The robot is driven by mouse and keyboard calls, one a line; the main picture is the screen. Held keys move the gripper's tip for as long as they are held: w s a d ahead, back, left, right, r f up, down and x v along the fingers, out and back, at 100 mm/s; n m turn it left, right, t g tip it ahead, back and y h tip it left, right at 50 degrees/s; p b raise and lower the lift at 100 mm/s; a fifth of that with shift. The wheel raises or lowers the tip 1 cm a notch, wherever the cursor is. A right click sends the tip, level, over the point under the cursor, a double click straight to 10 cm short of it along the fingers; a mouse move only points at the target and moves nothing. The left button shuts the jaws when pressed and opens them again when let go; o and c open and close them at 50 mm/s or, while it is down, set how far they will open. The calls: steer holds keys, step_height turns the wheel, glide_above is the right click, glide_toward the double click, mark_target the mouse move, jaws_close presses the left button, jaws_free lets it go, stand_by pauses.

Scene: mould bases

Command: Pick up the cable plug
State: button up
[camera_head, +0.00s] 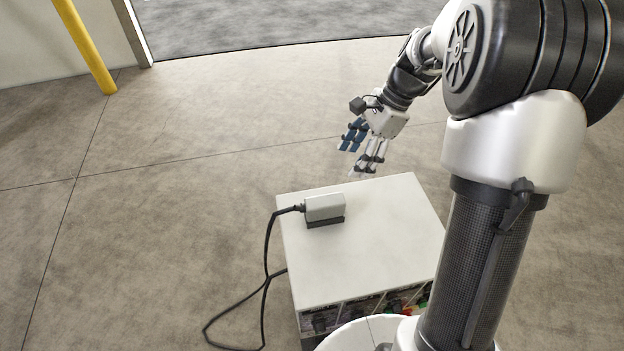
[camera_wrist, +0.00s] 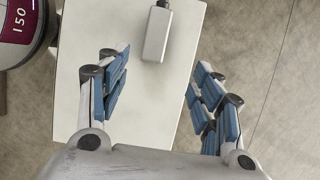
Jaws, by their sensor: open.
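The cable plug (camera_head: 324,207) is a light grey block with a dark base. It lies near the far left corner of the white cabinet top (camera_head: 372,240), and a black cable (camera_head: 267,250) leaves its left end. In the wrist view the plug (camera_wrist: 157,34) shows near the top, beyond and between the fingers, with its dark cable end at the upper edge. My gripper (camera_head: 357,152) is above the far edge of the cabinet, to the right of and beyond the plug, apart from it. In the wrist view my gripper (camera_wrist: 158,92) has its blue-padded fingers spread wide with nothing between them.
The cable hangs off the cabinet's left side and loops down to the floor. Open shelves (camera_head: 370,308) with coloured items show in the cabinet's front. The rest of the white top is clear. A yellow post (camera_head: 86,45) stands at the far left; the concrete floor around is open.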

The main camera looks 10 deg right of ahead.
steer(key=b, duration=0.4)
glide_toward(326, 201)
steer(key=x, duration=0.5)
steer(key=shift+w+d+f, duration=0.1)
steer(key=shift+d+f, duration=0.15)
steer(key=shift+d, duration=0.1)
steer(key=shift+a+b+x, duration=0.2)
steer(key=shift+b+x, duration=0.4)
steer(key=shift+x, duration=0.9)
steer(key=shift+a+b+x, duration=0.15)
steer(key=shift+b+x, duration=0.45)
steer(key=shift+x, duration=0.9)
steer(key=shift+r, duration=0.25)
steer(key=shift+f, duration=0.25)
steer(key=shift+c, duration=0.6)
jaws_close()
